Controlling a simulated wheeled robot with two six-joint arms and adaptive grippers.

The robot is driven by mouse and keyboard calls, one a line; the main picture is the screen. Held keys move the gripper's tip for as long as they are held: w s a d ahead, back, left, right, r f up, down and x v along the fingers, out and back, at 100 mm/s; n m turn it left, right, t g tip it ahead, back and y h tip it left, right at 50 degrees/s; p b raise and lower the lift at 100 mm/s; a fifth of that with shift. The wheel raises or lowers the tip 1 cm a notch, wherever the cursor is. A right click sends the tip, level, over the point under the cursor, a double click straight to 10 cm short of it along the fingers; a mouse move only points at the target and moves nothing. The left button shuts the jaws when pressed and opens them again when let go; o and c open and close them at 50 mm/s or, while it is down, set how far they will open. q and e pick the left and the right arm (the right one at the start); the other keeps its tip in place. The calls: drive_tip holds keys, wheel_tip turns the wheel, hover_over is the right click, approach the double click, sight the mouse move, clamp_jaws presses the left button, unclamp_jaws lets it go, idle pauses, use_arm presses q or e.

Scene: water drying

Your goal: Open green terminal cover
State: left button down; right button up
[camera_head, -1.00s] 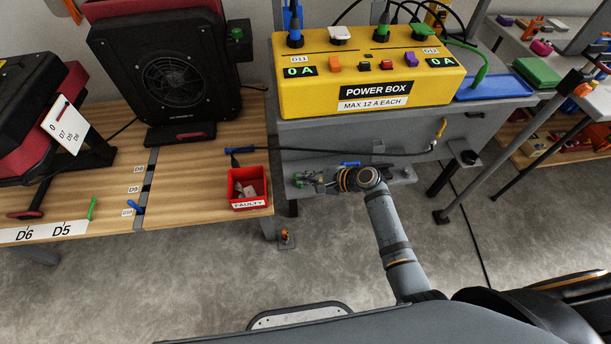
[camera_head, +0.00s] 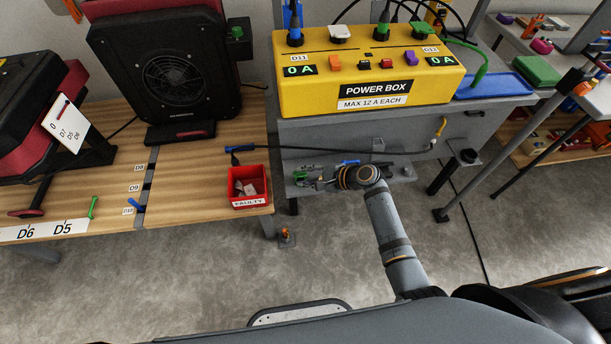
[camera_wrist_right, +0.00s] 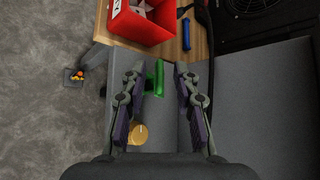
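The green terminal cover (camera_head: 300,175) is small and sits on the front of the grey cabinet below the power box. In the right wrist view the green cover (camera_wrist_right: 157,77) lies between my right gripper's fingers, nearer the left finger; I cannot tell whether either touches it. My right gripper (camera_wrist_right: 159,74) is open, its two fingers spread apart. In the head view the right gripper (camera_head: 322,183) is small, just right of the green cover and partly hidden by its own wrist. My left gripper is not in view.
A yellow power box (camera_head: 372,76) stands on the grey cabinet. A blue part (camera_head: 350,162) is on the cabinet front. A black cable (camera_head: 330,150) crosses above. A red FAULTY bin (camera_head: 249,187) sits on the bench corner. A gold knob (camera_wrist_right: 137,134) is near the gripper's left finger.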

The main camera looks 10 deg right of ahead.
drive_tip(key=v, duration=1.2)
